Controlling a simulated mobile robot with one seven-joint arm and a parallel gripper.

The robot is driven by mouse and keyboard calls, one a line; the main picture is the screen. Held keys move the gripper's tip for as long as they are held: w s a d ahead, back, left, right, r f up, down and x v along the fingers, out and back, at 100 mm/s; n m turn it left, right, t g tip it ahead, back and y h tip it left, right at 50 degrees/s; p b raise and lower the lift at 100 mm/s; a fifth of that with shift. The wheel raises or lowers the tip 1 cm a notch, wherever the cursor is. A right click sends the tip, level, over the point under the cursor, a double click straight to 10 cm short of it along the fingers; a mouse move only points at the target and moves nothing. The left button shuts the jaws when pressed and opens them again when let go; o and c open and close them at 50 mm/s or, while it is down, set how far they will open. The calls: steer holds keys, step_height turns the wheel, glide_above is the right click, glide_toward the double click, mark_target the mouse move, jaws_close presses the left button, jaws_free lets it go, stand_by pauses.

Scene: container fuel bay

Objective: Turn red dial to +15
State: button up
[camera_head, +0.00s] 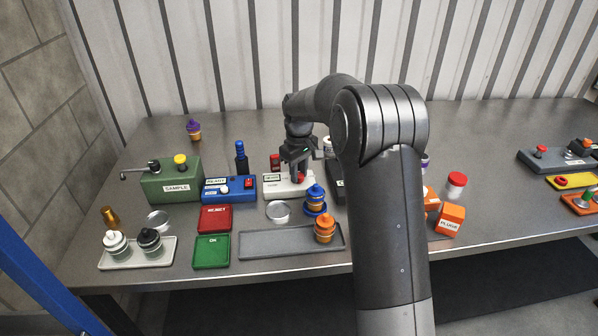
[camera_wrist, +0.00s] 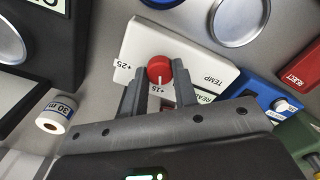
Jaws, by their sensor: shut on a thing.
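The fingers hide part of the box's face and labels.
A blue READY box (camera_head: 228,190) and the green SAMPLE box (camera_head: 172,182) stand to the left. A blue-and-orange canister (camera_head: 315,197) and a silver round dish (camera_head: 278,211) are close in front. A dark box stands just right. The back of the table is mostly clear.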

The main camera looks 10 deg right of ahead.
steer(key=shift+m, duration=0.4)
steer(key=o, duration=1)
steer(key=shift+r, duration=5.4)
